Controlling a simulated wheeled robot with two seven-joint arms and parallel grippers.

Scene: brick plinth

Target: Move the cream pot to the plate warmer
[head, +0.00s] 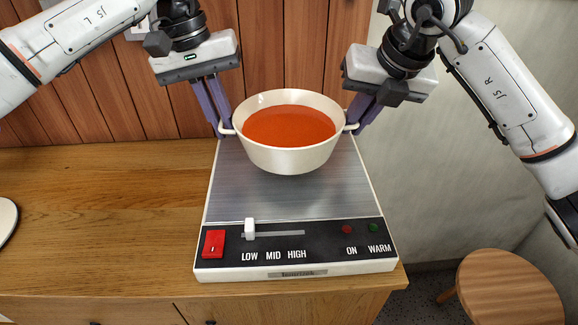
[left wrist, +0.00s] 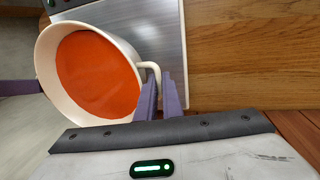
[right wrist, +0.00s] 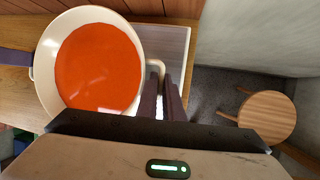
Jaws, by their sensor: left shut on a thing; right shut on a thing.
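The cream pot (head: 290,160), with orange-red contents, is over the back part of the plate warmer's metal top (head: 270,203). Whether its base touches the plate is hard to tell. My left gripper (head: 228,132) is shut on the pot's left handle; the left wrist view shows the fingers (left wrist: 160,95) at the looped handle. My right gripper (head: 355,128) is shut on the right handle, also seen in the right wrist view (right wrist: 160,88). The pot looks level. The warmer's front panel has a red switch (head: 213,244) and a white slider (head: 250,229).
The warmer stands at the right end of a wooden counter (head: 110,200), whose left part is mostly clear. A white round thing (head: 5,220) shows at the left edge. A wooden stool (head: 508,288) stands lower right. A wood-panelled wall (head: 110,95) is behind.

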